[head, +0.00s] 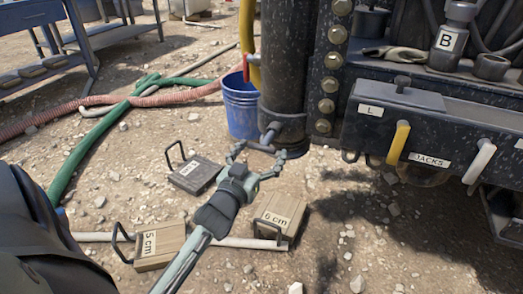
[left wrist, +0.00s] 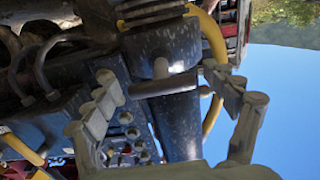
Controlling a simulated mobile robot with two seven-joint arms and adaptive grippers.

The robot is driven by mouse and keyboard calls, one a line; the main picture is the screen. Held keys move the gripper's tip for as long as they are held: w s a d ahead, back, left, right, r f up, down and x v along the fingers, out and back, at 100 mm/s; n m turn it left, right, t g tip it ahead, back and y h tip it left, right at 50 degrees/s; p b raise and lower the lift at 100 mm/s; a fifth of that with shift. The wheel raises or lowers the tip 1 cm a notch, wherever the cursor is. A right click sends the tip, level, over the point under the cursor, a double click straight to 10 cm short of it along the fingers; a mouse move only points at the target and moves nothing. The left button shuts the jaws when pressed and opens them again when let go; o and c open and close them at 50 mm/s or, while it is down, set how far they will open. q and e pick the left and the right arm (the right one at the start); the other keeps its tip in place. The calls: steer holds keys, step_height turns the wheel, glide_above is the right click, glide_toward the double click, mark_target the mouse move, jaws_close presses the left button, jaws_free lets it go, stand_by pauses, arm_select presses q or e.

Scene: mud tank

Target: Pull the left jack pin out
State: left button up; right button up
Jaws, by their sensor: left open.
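The left jack pin (head: 270,134) is a grey T-shaped handle sticking out of the collar low on the dark jack leg (head: 283,60). In the left wrist view the pin's crossbar (left wrist: 164,86) lies between my fingers, its stem running into the leg. My left gripper (head: 257,152) is open just in front of the pin, one finger to each side. A gap shows between each finger and the crossbar in the left wrist view. My right gripper is not in view.
A blue bucket (head: 241,106) stands left of the leg. Blocks marked 5 cm (head: 160,247) and 6 cm (head: 280,214) and a dark handled block (head: 195,175) lie on the gravel. A panel (head: 430,140) with a yellow lever (head: 398,143) and a white lever is at right.

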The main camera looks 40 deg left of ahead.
arm_select(q)
steer(key=v, duration=1.2)
steer(key=shift+d+r, duration=0.1)
